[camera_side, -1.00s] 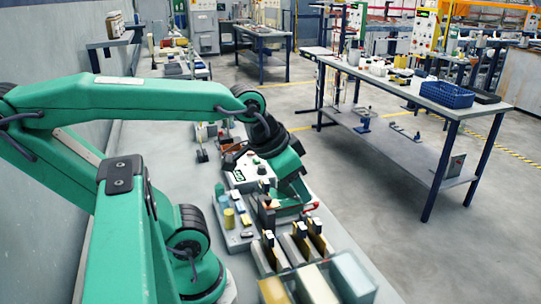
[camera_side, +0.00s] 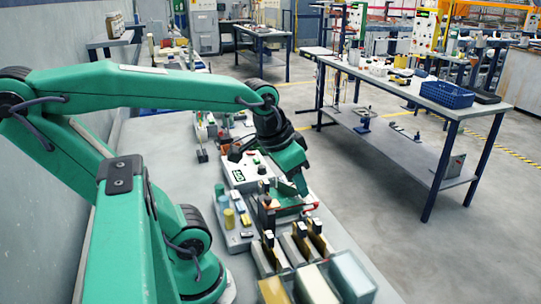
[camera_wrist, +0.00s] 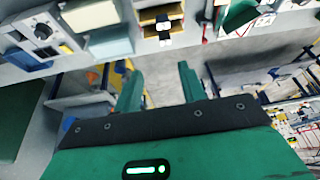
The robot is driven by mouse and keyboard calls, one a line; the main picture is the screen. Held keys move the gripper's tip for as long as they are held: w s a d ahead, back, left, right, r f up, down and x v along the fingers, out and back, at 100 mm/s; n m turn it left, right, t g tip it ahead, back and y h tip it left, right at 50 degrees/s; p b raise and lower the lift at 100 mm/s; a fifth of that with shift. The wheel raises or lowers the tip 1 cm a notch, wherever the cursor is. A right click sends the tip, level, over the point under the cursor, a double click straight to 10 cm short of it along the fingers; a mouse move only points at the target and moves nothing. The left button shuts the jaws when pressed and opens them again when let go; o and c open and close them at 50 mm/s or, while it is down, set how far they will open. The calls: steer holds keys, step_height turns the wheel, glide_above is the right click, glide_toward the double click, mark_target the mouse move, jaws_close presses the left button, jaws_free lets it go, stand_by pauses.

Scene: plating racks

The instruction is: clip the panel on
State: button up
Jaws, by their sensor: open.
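In the side view, a flat green piece (camera_side: 290,211), which looks like the panel, lies low at the bench edge beside a brown upright post, with a red tip at its right end. I cannot tell whether it is clipped. My gripper (camera_side: 302,189) is just above it, tilted down, and apart from it as far as I can see. In the wrist view my gripper (camera_wrist: 160,88) is open, with nothing between its two green fingers. A green piece (camera_wrist: 240,13) with thin red parts shows at the top right, clear of the fingers; it may be the same panel.
A row of dark and yellow rack clips (camera_side: 298,241) stands in front, with pale blocks (camera_side: 352,277) nearer the camera. A white control box (camera_side: 246,172) stands behind. Small cylinders (camera_side: 229,217) sit on a grey tray to the left. Open floor lies right of the bench.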

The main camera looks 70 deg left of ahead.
mark_target(268, 198)
steer(key=a+f+n+g, duration=0.1)
steer(key=a, duration=0.3)
steer(key=a+f+g, duration=0.1)
steer(key=a+f, duration=0.1)
steer(key=a, duration=0.3)
steer(key=a+f+n+g, duration=0.1)
steer(key=a+f+g, duration=0.1)
steer(key=a, duration=0.2)
steer(key=shift+s+a+f+n, duration=0.15)
steer(key=shift+s+n, duration=0.05)
steer(key=shift+n, duration=0.1)
steer(key=shift+s+a+f+g+h, duration=0.2)
steer(key=shift+a+f+g+h, duration=0.1)
steer(key=shift+a, duration=0.2)
steer(key=shift+f, duration=3.85)
jaws_close()
